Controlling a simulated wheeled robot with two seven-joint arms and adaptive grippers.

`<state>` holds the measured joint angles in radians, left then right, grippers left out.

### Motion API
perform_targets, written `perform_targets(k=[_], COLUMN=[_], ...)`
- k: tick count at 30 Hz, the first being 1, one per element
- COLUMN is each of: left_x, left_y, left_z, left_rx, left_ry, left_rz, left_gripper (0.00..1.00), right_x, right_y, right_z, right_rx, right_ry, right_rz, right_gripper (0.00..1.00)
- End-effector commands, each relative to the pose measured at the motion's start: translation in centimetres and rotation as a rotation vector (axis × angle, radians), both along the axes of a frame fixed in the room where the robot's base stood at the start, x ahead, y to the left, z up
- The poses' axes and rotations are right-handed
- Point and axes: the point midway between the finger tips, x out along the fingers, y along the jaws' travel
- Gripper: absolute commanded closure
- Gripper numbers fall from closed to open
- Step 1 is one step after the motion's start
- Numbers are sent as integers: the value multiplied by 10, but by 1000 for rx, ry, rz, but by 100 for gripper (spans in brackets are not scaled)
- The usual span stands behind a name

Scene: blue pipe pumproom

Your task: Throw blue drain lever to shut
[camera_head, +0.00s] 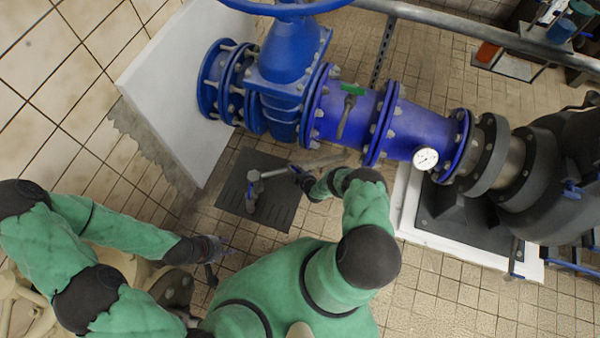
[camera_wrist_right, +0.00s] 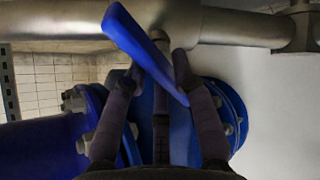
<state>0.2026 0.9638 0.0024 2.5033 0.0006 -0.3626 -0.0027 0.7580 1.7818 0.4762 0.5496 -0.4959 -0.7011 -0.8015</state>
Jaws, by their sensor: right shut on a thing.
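The blue drain lever (camera_wrist_right: 135,45) is a flat handle that slants across the right wrist view, from upper left to lower right. It sits at a small valve on a bare metal pipe (camera_wrist_right: 245,28). My right gripper (camera_wrist_right: 160,72) has its fingers around the lever and is shut on it. In the head view my right gripper (camera_head: 303,180) is at the thin drain pipe (camera_head: 318,162) below the big blue pipe, and the lever is mostly hidden there. My left gripper (camera_head: 215,250) hangs low at the left, away from the pipe; its fingers are too small to read.
A large blue flanged pipe (camera_head: 365,118) with a valve body (camera_head: 285,60) runs above the drain pipe. A white gauge (camera_head: 425,159) and a dark pump (camera_head: 555,160) are at the right. A white wall block (camera_head: 175,95) stands at the left. A dark floor plate (camera_head: 235,190) lies below.

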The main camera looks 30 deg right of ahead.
Motion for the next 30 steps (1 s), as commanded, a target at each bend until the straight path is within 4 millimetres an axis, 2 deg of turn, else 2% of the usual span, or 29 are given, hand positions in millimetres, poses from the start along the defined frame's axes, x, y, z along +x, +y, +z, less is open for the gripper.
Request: perform_targets(k=[15,30], left_x=[0,0], left_y=[0,0], left_z=[0,0], left_rx=[0,0], left_ry=[0,0], left_rz=[0,0], left_gripper=[60,60], right_x=[-2,-3], right_y=[0,-1], right_z=[-1,-2], right_rx=[315,460], right_ry=[-84,-121], right_rz=[-323,-474], right_gripper=[100,100])
